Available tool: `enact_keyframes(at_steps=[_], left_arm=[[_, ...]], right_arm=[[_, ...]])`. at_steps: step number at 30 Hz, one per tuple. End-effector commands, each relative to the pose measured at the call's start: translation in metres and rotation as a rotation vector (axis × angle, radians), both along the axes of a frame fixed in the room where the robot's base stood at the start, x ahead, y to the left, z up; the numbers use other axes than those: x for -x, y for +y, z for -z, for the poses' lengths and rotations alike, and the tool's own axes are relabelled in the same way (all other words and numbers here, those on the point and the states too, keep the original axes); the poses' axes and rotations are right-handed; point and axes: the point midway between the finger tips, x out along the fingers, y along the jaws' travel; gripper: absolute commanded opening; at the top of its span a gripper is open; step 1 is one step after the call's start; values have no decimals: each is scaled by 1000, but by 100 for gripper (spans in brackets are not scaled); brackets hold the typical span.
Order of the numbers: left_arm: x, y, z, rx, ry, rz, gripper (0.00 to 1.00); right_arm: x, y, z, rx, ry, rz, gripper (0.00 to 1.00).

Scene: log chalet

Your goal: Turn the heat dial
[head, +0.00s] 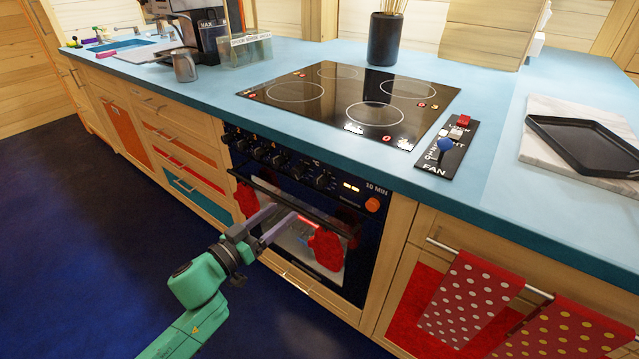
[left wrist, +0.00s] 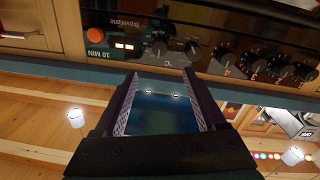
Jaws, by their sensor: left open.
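A row of black dials runs along the oven's dark control panel. The dial nearest the °C mark (head: 323,181) is at the row's right end; it also shows in the left wrist view (left wrist: 159,48), where the panel appears upside down. A neighbouring dial (left wrist: 192,50) sits close beside it. My left gripper (head: 287,214) is open and empty, in front of the oven door and below the dials. In the left wrist view its fingers (left wrist: 160,74) point at the panel, apart from the dials. My right gripper is not in view.
An orange button (head: 372,204) and lit display are right of the dials. Red mitts (head: 326,248) hang by the oven door handle (head: 290,207). A black hob (head: 350,100) and fan switch panel (head: 449,146) lie on the blue worktop. Spotted towels (head: 470,296) hang at right.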

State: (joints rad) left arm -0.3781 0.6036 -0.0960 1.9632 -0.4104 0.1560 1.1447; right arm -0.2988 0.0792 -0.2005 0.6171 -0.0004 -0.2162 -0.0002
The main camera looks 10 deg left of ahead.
Motion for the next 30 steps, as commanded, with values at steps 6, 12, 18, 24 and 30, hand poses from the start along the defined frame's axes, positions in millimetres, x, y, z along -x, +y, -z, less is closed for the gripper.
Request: enact_keyframes(at_steps=[6,12,18,24,30], left_arm=[[-46,-20,-2,-3,-6,-1,73],[-92,-40,-1,0,-4,-3,73],[-118,-52,0,-2,-1,-2,73],[-121,-54,0,-1,0,-3,73],[-121,-54,0,-1,0,-3,27]], right_arm=[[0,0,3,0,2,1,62],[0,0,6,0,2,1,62],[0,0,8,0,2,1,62],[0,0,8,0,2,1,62],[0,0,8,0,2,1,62]])
